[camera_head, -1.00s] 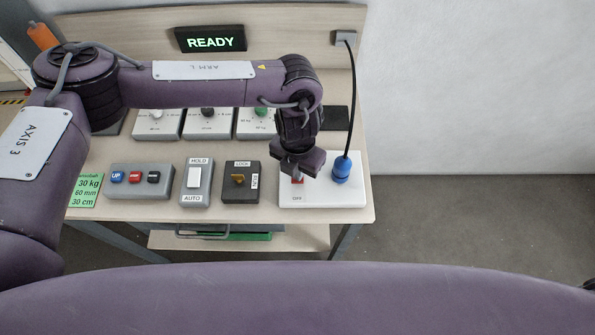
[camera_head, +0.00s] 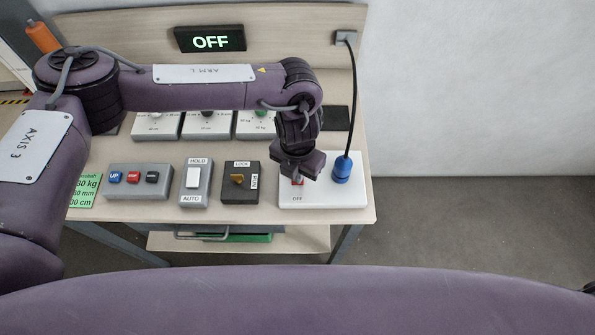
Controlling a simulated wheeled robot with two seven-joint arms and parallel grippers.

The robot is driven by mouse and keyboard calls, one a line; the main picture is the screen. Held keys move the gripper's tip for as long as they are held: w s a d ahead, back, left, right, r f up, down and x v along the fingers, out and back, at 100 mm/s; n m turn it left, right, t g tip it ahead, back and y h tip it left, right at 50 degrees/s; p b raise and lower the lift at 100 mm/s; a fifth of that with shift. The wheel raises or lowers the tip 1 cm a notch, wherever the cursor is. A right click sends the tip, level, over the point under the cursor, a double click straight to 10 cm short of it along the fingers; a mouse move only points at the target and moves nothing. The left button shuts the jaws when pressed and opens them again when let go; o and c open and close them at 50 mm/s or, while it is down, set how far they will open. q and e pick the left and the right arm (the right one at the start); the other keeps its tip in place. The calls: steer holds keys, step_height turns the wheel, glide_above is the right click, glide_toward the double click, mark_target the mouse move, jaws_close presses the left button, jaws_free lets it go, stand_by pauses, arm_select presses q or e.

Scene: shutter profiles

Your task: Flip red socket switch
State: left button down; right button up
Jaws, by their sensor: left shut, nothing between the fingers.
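The red socket switch (camera_head: 297,183) sits on the white socket block (camera_head: 330,198) at the right front of the bench, with an "OFF" label below it. My left gripper (camera_head: 298,177) is shut and empty. I cannot tell whether the fingertips touch the switch. A blue plug (camera_head: 342,170) stands in the right side of the block. The display (camera_head: 210,39) at the back reads "OFF" in pale letters. My right gripper is not in view.
Left of the block are a lock/run knob box (camera_head: 240,197), a hold/auto rocker box (camera_head: 195,200) and a button box (camera_head: 140,193). Several grey boxes stand behind, under my arm.

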arm_select(q)
steer(key=shift+w+r+p, duration=0.15)
steer(key=shift+r+p, duration=0.25)
steer(key=shift+r, duration=0.25)
step_height(320, 180, up, 6)
steer(key=p, duration=0.3)
steer(key=shift+f, duration=0.25)
